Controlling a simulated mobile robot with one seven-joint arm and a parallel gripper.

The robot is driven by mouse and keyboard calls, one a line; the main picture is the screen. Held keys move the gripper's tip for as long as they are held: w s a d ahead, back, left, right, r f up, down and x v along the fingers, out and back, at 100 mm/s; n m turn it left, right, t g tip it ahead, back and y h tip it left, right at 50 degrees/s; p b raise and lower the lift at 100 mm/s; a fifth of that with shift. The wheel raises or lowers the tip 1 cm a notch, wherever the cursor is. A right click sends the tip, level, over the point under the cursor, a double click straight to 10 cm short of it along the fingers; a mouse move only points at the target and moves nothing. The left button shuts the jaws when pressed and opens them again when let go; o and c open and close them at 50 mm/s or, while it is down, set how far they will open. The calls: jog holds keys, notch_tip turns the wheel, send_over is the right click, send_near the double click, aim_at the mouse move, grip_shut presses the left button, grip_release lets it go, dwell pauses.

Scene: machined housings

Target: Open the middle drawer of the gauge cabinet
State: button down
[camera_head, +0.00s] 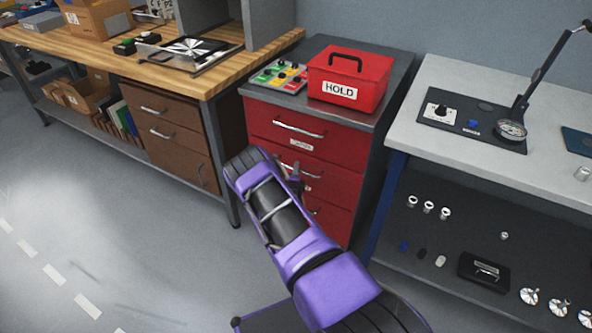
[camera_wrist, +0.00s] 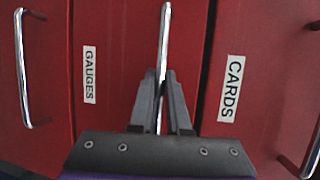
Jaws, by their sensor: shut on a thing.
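The gauge cabinet (camera_head: 362,165) is a dark grey cabinet with three red drawers. Its middle drawer (camera_head: 335,180) has a silver bar handle, partly hidden by my gripper in the head view. In the wrist view, which is turned sideways, the middle drawer front (camera_wrist: 115,60) carries a GAUGES label (camera_wrist: 89,75), and its handle (camera_wrist: 164,35) runs between my fingers. My gripper (camera_wrist: 163,85) is shut on this handle; it also shows in the head view (camera_head: 298,180). A thin grey strip borders the front beside the CARDS drawer (camera_wrist: 260,45); I cannot tell if the drawer is pulled out.
A red HOLD box (camera_head: 350,75) and a tray of coloured pieces (camera_head: 279,76) stand on the cabinet. A wooden bench (camera_head: 215,78) with brown drawers is at left, a white bench (camera_head: 480,150) at right. The floor (camera_head: 110,220) in front is clear.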

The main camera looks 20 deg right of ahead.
dwell(0.4)
jog(key=s+a+p, duration=0.2)
jog(key=s+a, duration=1.4)
jog(key=a, duration=0.4)
jog(key=shift+a+p, duration=0.25)
jog(key=shift+p, duration=0.15)
jog(key=c, duration=1.2)
grip_release()
jog(key=shift+o, duration=0.2)
jog(key=shift+s, duration=0.1)
jog(key=p+v, duration=0.1)
jog(key=v, duration=1.6)
jog(key=shift+p, duration=0.3)
jog(key=shift+a, duration=0.2)
